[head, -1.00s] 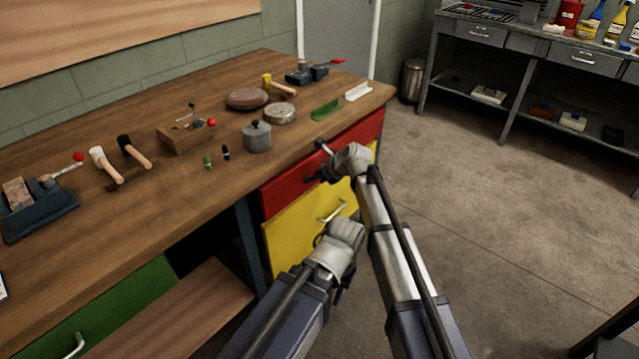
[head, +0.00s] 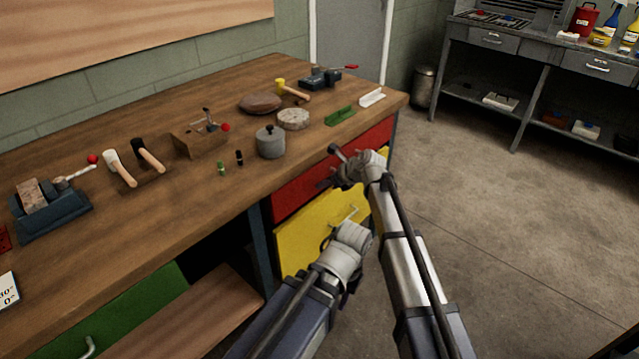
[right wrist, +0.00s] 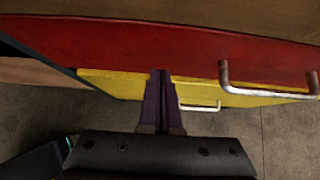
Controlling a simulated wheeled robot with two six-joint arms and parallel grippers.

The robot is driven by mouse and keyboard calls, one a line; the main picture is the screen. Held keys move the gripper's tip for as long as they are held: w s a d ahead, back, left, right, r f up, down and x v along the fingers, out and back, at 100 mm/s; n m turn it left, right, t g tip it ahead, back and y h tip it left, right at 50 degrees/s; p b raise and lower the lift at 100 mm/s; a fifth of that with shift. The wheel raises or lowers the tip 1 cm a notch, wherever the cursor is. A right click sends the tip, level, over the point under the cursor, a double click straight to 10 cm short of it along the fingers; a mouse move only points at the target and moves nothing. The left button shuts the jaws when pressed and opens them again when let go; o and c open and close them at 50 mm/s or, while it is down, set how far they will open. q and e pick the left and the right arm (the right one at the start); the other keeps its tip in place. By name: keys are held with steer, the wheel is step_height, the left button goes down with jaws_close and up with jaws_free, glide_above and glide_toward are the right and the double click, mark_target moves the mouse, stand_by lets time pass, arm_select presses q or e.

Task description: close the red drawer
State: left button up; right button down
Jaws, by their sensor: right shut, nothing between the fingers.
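The red drawer (head: 294,193) is under the bench top at its right end. Its front looks close to flush with the bench edge; I cannot see a clear gap. In the right wrist view its red front (right wrist: 130,48) spans the picture, with a metal handle (right wrist: 270,88) at right. My right gripper (head: 324,184) is at the red front, shut and empty. In the wrist view its fingertips (right wrist: 162,72) overlap the lower edge of the red front, left of the handle; contact is unclear. My left arm ends lower, before the yellow drawer; its fingers are hidden behind its wrist.
The yellow drawer (head: 300,240) is just below the red one, with its own handle (right wrist: 200,107). A green drawer (head: 130,310) is at lower left. Tools and a lidded pot (head: 271,143) stand on the bench top (head: 120,215). The floor to the right is clear.

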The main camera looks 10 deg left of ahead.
steer(key=d+f+p+v, duration=0.1)
steer(key=p+v, duration=0.6)
steer(key=v, duration=0.5)
steer(key=shift+s+f, duration=0.2)
steer(key=shift+s, duration=0.15)
steer(key=shift+d, duration=0.2)
steer(key=s+d+f+n+g+h, duration=0.2)
steer(key=s+d+f+n+h, duration=0.15)
steer(key=s+d+n, duration=0.8)
steer(key=s+d+f+n+g+h, duration=0.2)
steer(key=s+d+f+n+h, duration=0.15)
steer(key=s+d+n, duration=0.85)
steer(key=s+a+r+n+g+h+p, duration=0.1)
steer(key=s+a+r+n+p, duration=0.3)
steer(key=a+r+p, duration=0.6)
step_height(320, 180, up, 2)
steer(key=shift+s+a+r+h+p, duration=0.25)
steer(key=shift+s+h+p, duration=0.35)
steer(key=shift+p, duration=0.3)
